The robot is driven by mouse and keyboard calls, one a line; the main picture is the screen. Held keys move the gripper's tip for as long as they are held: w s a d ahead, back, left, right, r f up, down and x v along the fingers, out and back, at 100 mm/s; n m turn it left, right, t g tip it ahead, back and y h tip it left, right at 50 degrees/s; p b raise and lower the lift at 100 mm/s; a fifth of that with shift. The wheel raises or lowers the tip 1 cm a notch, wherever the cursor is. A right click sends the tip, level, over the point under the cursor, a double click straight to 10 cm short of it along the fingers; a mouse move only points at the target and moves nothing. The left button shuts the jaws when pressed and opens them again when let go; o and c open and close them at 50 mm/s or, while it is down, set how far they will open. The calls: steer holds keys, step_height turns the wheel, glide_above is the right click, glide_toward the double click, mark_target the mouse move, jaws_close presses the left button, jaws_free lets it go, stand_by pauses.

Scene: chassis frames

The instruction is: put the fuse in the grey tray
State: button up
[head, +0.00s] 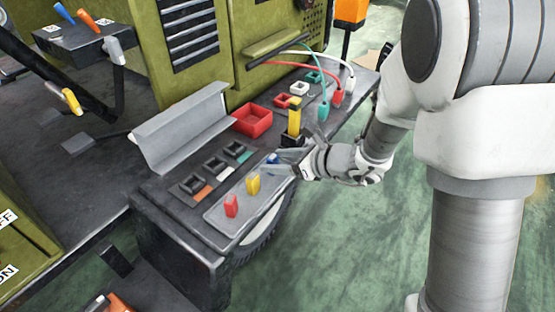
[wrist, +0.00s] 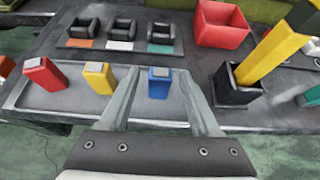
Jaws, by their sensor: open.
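A blue fuse (wrist: 158,85) stands upright on the grey tray (head: 215,215), at its right part. It shows between my fingertips in the wrist view. In the head view the blue fuse (head: 272,158) is partly hidden by my gripper (head: 283,163). My gripper (wrist: 160,100) is open, with one finger on each side of the blue fuse; I cannot tell whether either touches it. A yellow fuse (head: 253,184) and a red fuse (head: 231,206) stand on the same tray, to the left in the wrist view.
Behind the tray are three black sockets (wrist: 122,30) with orange, white and teal labels. A red open box (head: 252,120) and a black holder with a tall yellow piece (head: 294,118) stand close by. Red and teal cables (head: 323,100) lie farther back. A bent grey panel (head: 182,125) stands left.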

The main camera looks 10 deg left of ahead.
steer(key=shift+r+p, duration=0.3)
steer(key=shift+p, duration=0.05)
steer(key=p+v, duration=0.2)
steer(key=v, duration=1)
steer(key=s+d+r+n+g+h, duration=0.3)
steer(key=s+r+n, duration=0.3)
steer(key=s+n, duration=0.6)
steer(key=s+d+r+n+t+h, duration=0.2)
steer(key=d+n+h, duration=0.2)
steer(key=d+n, duration=0.1)
steer(key=s+d+r+n+t+h, duration=0.1)
steer(key=d+r+n+h, duration=0.2)
steer(key=d, duration=0.5)
steer(key=n+h, duration=0.1)
steer(key=n, duration=0.1)
steer(key=shift+s+r+n+t, duration=0.25)
steer(key=shift+s+n+t, duration=0.05)
steer(key=shift+s+t, duration=0.1)
steer(key=shift+d+r+p, duration=0.1)
steer(key=shift+d+p, duration=0.05)
steer(key=shift+p, duration=0.15)
